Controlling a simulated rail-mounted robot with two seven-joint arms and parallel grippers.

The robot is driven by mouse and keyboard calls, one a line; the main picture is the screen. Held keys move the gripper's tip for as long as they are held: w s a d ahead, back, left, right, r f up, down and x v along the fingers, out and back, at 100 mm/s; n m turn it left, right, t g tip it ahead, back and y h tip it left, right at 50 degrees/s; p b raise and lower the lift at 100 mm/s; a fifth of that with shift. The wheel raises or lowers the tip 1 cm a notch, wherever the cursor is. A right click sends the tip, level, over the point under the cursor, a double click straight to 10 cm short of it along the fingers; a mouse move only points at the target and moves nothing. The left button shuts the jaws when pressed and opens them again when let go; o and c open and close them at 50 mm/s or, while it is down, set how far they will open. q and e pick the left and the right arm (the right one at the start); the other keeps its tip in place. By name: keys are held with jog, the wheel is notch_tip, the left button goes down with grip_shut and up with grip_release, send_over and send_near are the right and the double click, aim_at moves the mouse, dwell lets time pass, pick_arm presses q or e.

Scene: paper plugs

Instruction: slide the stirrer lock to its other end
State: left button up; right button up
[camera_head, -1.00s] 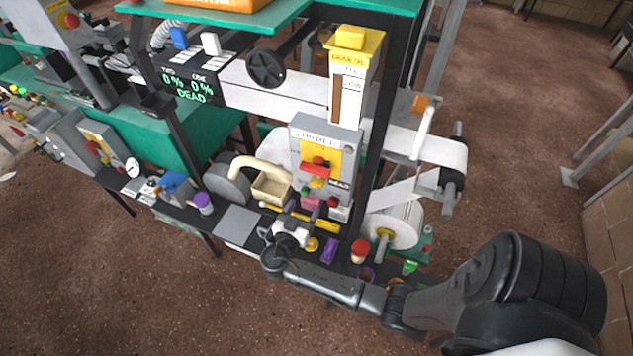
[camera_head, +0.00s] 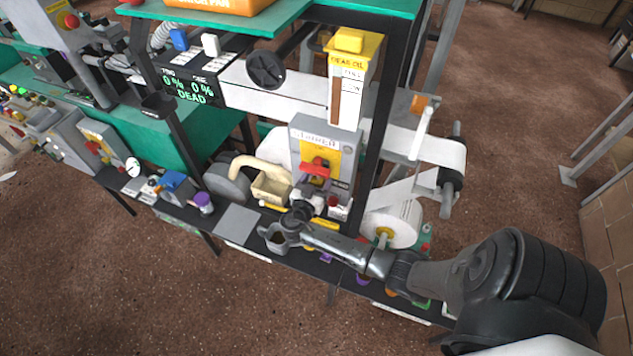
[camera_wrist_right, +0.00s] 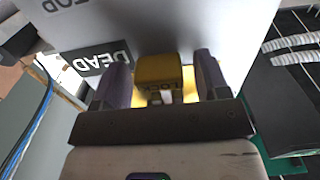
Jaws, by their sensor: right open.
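The stirrer box (camera_head: 322,140) is a grey upright panel in the middle of the head view, with a yellow plate and a red handle (camera_head: 315,169) on its front. My right gripper (camera_head: 317,183) is at the lower front of this panel, just below the red handle. In the head view my gripper hides the lock. My left gripper is not in view.
A DEAD label (camera_wrist_right: 96,58) is beside the lock in the right wrist view. A cream bin (camera_head: 270,187) stands left of the gripper, and a white roll (camera_head: 390,222) stands to its right. A black post (camera_head: 378,150) rises close to the box's right side.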

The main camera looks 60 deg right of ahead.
jog(key=shift+c, duration=0.3)
jog(key=c, duration=0.4)
grip_shut()
notch_tip(320, 180, down, 3)
jog(key=b, duration=0.3)
jog(key=shift+r+b, duration=0.1)
jog(key=shift+b, duration=0.2)
grip_release()
jog(key=o, duration=0.5)
jog(key=shift+r, duration=0.1)
jog(key=shift+c, duration=0.2)
